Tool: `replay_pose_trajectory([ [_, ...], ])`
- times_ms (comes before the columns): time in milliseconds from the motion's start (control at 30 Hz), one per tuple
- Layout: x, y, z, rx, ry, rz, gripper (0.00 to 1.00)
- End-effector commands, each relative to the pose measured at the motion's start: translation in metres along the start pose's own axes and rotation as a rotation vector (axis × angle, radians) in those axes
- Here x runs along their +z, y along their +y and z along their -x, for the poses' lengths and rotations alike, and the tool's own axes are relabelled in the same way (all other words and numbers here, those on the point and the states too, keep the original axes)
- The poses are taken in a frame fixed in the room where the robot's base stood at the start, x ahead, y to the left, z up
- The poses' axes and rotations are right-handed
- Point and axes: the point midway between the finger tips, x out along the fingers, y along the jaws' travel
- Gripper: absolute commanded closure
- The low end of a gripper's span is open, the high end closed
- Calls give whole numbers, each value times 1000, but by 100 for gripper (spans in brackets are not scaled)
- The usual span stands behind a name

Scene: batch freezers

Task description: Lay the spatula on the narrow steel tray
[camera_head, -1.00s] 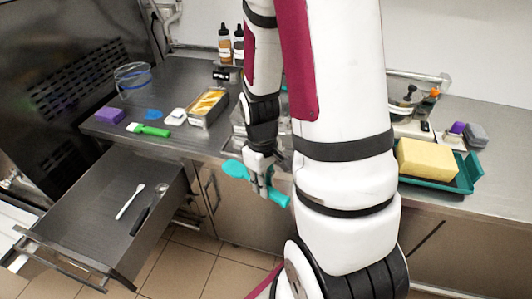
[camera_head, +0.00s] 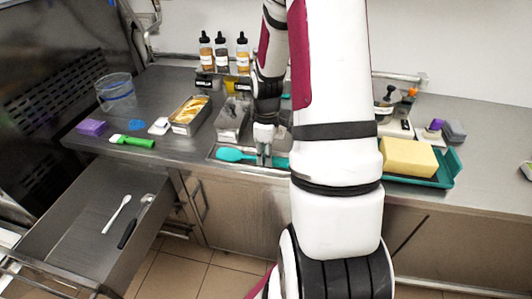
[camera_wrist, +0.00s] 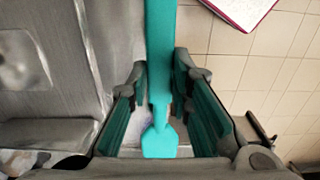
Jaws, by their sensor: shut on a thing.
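The teal spatula (camera_head: 232,155) is held crosswise in my gripper (camera_head: 264,160), with its broad end to the left. In the wrist view the spatula (camera_wrist: 160,60) runs between the two fingers (camera_wrist: 160,110), which are shut on it. The narrow steel tray (camera_head: 240,168) lies at the counter's front edge, directly under or behind the spatula in the head view. I cannot tell whether the spatula touches the tray. My arm hides the tray's right end.
A metal pan with yellow contents (camera_head: 190,112) and a green-handled tool (camera_head: 132,141) are to the left. A yellow sponge (camera_head: 408,157) on a teal tray (camera_head: 447,168) is to the right. An open drawer (camera_head: 85,215) juts out at lower left.

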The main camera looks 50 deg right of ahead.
Motion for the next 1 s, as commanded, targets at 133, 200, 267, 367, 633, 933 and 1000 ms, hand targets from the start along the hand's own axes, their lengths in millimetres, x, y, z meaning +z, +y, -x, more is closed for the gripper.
replay_pose_trajectory([
  [133, -5, 31, -3, -1, 0, -2, 100],
  [200, -7, 41, -4, 0, 0, -1, 100],
  [267, -8, 46, -5, -1, -1, -1, 100],
  [367, -8, 50, -6, -1, 0, -1, 100],
  [633, -8, 48, -35, -3, -2, 0, 100],
  [933, -8, 49, -40, 0, -1, -1, 100],
  [1000, -8, 49, -42, -1, -1, -1, 100],
])
